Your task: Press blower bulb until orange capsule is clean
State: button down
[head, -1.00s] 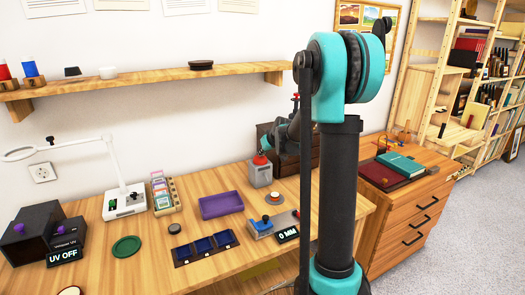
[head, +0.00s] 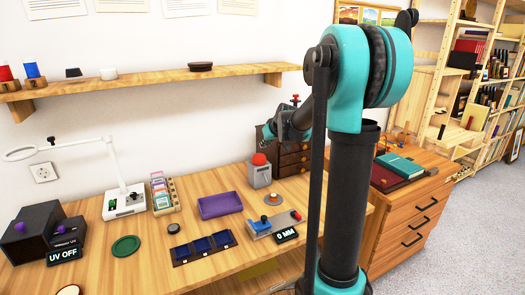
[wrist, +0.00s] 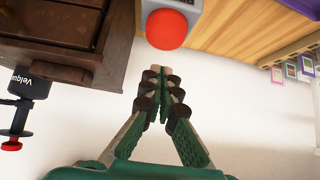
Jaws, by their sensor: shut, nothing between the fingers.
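The blower bulb appears to be the red dome (head: 259,159) on top of a grey box (head: 260,175) at the back of the workbench. The red dome also shows in the wrist view (wrist: 166,29), just beyond my fingertips. My gripper (wrist: 155,73) is shut and empty, its tips together and apart from the dome. In the head view my gripper is above and right of the dome, partly hidden by my wrist.
A dark wooden drawer cabinet (head: 292,158) stands right of the grey box, close to my wrist. A purple tray (head: 220,205), a blue compartment tray (head: 203,248) and a blue gauge with a "0 MM" display (head: 287,235) lie in front. A wall shelf (head: 150,80) runs above.

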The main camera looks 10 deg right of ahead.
jog(key=v, duration=0.6)
dwell(1.3)
